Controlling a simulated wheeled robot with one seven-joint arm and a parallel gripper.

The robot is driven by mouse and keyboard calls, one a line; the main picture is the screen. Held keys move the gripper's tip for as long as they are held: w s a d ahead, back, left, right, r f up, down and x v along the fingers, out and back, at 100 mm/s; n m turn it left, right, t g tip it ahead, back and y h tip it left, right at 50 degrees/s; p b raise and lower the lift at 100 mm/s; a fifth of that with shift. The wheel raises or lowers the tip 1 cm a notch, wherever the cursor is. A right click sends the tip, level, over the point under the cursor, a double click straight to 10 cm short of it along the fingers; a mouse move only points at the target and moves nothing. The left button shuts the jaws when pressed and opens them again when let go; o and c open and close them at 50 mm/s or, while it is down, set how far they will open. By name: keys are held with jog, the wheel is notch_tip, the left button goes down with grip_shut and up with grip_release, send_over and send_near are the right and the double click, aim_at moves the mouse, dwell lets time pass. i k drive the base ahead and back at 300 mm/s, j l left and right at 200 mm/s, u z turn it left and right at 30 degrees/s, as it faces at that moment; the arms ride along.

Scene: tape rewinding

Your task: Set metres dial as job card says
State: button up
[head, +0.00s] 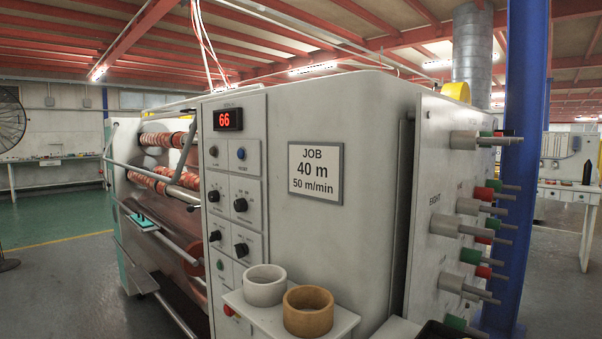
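The job card (315,173) is a white, dark-framed plate on the machine's side and reads "JOB 40 m 50 m/min". The control panel (227,222) on the machine's front corner carries several black knobs, such as an upper left knob (213,196), an upper right knob (240,205), a lower left knob (214,236) and a lower right knob (241,249). Their labels are too small to read, so I cannot tell which is the metres dial. A red display (228,119) above them reads 66. My gripper is not in view.
A shelf (331,327) juts out below the panel with a white ring (265,286) and a tan ring (308,311). Pegs with coloured ends (466,207) stick out at right by a blue post (522,150). Orange rolls (160,181) and rails are at left. Green floor (60,225) is open further left.

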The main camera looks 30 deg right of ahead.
aim_at(213, 196)
jog(key=i+j+u, duration=0.25)
jog(key=j, duration=0.2)
jog(key=i+j+u, duration=0.25)
jog(key=j, duration=0.15)
jog(key=i+j+z, duration=0.2)
jog(key=i+z, duration=0.15)
jog(key=i, duration=0.3)
jog(key=i+z, duration=0.4)
jog(key=i+j+z, duration=0.2)
jog(key=i+z, duration=0.15)
jog(key=i, duration=0.15)
